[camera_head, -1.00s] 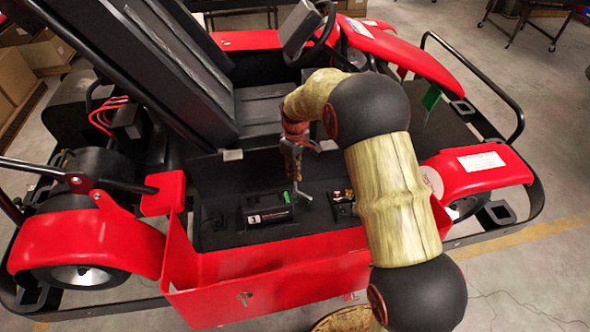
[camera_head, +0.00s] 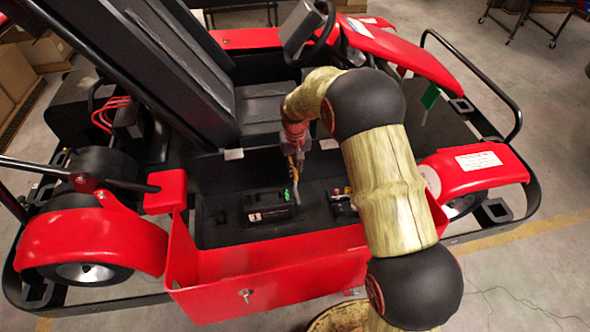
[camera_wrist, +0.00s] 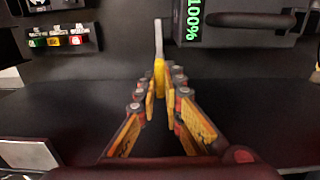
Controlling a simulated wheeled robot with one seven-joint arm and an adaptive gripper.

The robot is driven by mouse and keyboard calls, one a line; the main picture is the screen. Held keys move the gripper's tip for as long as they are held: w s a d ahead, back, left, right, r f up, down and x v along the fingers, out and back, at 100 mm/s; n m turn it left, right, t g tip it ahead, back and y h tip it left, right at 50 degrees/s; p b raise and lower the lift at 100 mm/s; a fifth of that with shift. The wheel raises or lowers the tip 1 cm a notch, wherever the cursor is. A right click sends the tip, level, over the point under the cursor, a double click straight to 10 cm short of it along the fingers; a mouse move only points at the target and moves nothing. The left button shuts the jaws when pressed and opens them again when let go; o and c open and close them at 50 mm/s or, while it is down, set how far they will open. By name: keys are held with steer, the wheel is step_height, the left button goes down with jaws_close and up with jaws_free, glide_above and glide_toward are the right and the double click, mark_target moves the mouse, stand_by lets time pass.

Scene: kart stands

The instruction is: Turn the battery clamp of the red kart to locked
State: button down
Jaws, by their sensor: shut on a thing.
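The red kart (camera_head: 240,270) stands in front of me, with an open red side box around a black deck. A black battery (camera_head: 268,207) with a green display sits on the deck; the wrist view shows its display reading 100% (camera_wrist: 194,20). My gripper (camera_head: 296,192) points down just right of the battery.
A small panel with green, yellow and red parts (camera_wrist: 58,40) lies beside the battery and partly shows behind my arm (camera_head: 342,203). The black seat (camera_head: 262,108) rises behind the deck. The box's red front wall stands between me and the battery.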

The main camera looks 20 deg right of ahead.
steer(key=shift+w+r, duration=0.1)
stand_by(0.3)
steer(key=c, duration=2)
jaws_free()
steer(key=shift+o, duration=0.4)
step_height(320, 180, up, 12)
steer(key=shift+f, duration=0.2)
